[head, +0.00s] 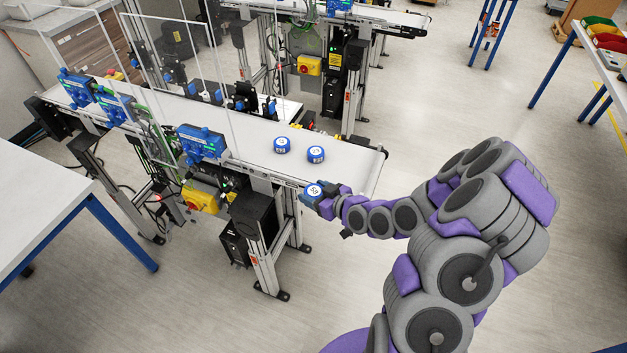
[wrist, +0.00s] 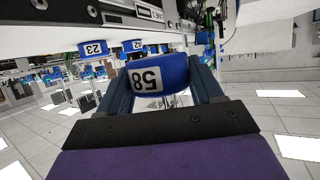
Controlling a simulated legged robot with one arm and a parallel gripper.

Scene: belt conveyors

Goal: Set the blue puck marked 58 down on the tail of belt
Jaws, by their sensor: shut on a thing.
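The blue puck marked 58 (head: 315,191) has a white label on top and is held at the end of my arm. My gripper (wrist: 157,82) is shut on it, one finger on each side; the wrist view is upside down and shows the puck (wrist: 158,75) between the fingers. In the head view, my gripper (head: 319,198) is at the near side edge of the white belt (head: 352,168), close to its right end. Whether the puck is over the belt or just beside it, and its height, I cannot tell.
Two other blue pucks, the left one (head: 282,145) and the right one (head: 316,154), stand on the belt just beyond the held puck. The belt's right end past them is bare. A blue device (head: 203,143) and clear panels stand along the belt farther left.

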